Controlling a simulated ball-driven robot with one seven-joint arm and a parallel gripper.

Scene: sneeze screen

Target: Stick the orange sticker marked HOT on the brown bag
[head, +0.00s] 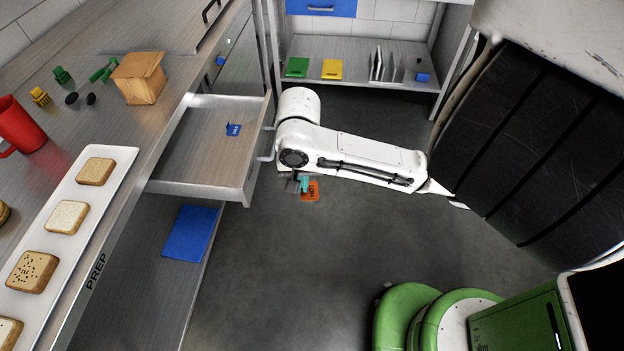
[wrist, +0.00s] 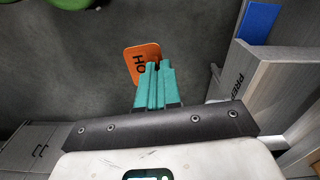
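The orange sticker (head: 312,191) shows in the head view at the end of my arm, over the floor just right of the open drawer. It also shows in the wrist view (wrist: 138,58), with part of the lettering "HO" readable. The teal fingers of my gripper (wrist: 153,72) are shut on one edge of the sticker and cover part of it. In the head view my gripper (head: 304,185) is small and partly hidden by my arm. The brown bag (head: 139,80) stands on the counter at the upper left, well away from my gripper.
The open drawer (head: 205,180) juts out between my gripper and the counter, with a small blue item (head: 233,129) inside. A red mug (head: 18,127), green and yellow items and a white tray (head: 122,165) of bread are on the counter. The floor (head: 300,260) is clear.

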